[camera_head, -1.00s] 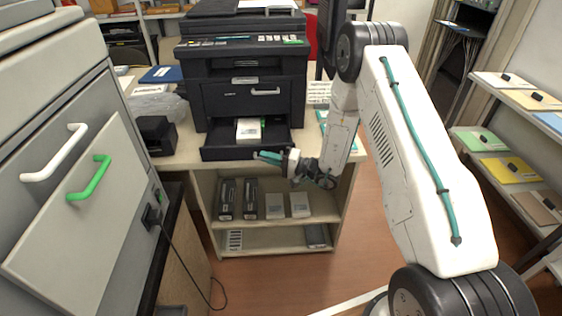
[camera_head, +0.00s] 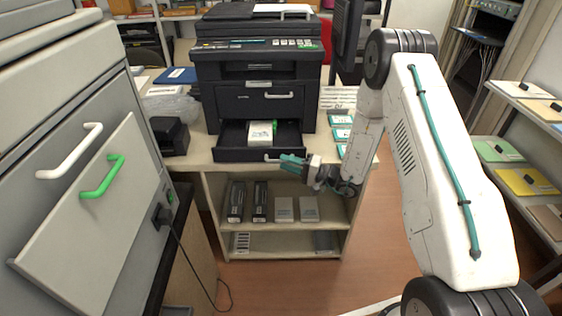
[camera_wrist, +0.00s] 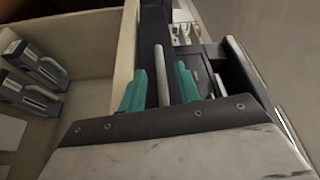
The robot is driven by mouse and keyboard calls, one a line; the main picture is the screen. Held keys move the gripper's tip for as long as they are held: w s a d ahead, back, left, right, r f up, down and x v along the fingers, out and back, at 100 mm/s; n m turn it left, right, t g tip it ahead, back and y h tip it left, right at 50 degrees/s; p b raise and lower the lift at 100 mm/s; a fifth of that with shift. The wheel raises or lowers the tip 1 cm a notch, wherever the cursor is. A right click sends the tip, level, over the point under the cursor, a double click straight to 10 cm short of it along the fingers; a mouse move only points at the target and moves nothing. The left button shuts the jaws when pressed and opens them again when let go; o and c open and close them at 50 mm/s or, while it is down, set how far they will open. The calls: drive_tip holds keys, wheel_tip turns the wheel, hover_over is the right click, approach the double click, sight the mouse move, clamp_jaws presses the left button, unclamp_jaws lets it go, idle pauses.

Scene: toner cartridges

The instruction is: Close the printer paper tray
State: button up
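The black printer (camera_head: 262,80) stands on a light desk. Its paper tray (camera_head: 228,155) is pulled out at the bottom front, with a white paper stack (camera_head: 261,132) in it. A pale handle (camera_head: 270,157) shows on the tray's front. My gripper (camera_head: 290,162) is just in front of the tray front, toward its right side. In the wrist view, my gripper's teal fingers (camera_wrist: 161,88) are apart, with a pale bar-shaped handle (camera_wrist: 160,65) showing between them. I cannot tell whether they touch it.
A grey cabinet with white and green handles (camera_head: 100,178) stands close on the left. Shelves under the desk hold several cartridges and boxes (camera_head: 284,209). A black device (camera_head: 170,135) sits left of the printer. Shelves with folders (camera_head: 525,181) line the right. The floor between is clear.

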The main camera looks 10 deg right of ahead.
drive_tip(key=shift+v, duration=2.25)
